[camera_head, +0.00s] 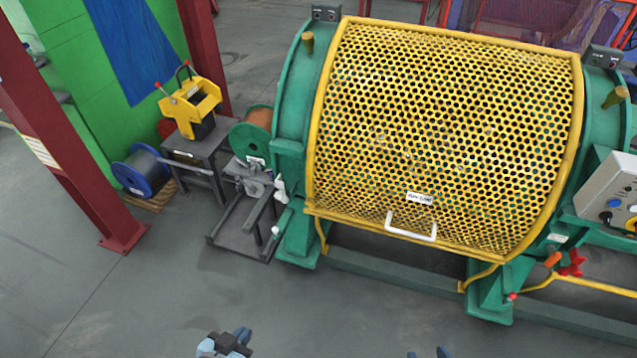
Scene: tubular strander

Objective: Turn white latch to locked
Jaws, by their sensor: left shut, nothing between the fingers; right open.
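A small white latch (280,189) is on the left end of the green machine frame, beside the lower left edge of the yellow perforated guard (440,130). Its exact angle is too small to tell. The guard is down over the drum and has a white handle (411,231) and a label on its lower edge. My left gripper (226,342) is at the bottom edge, shut and empty, well below the latch and apart from it. My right gripper (428,354) is open and empty at the bottom edge, mostly cut off by the frame.
A control box (612,194) with knobs is at the right. A red valve handle (572,263) and yellow pipe are below it. A cable spool (142,172), a yellow device (190,107) and a red post (75,150) stand at the left. The grey floor in front is clear.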

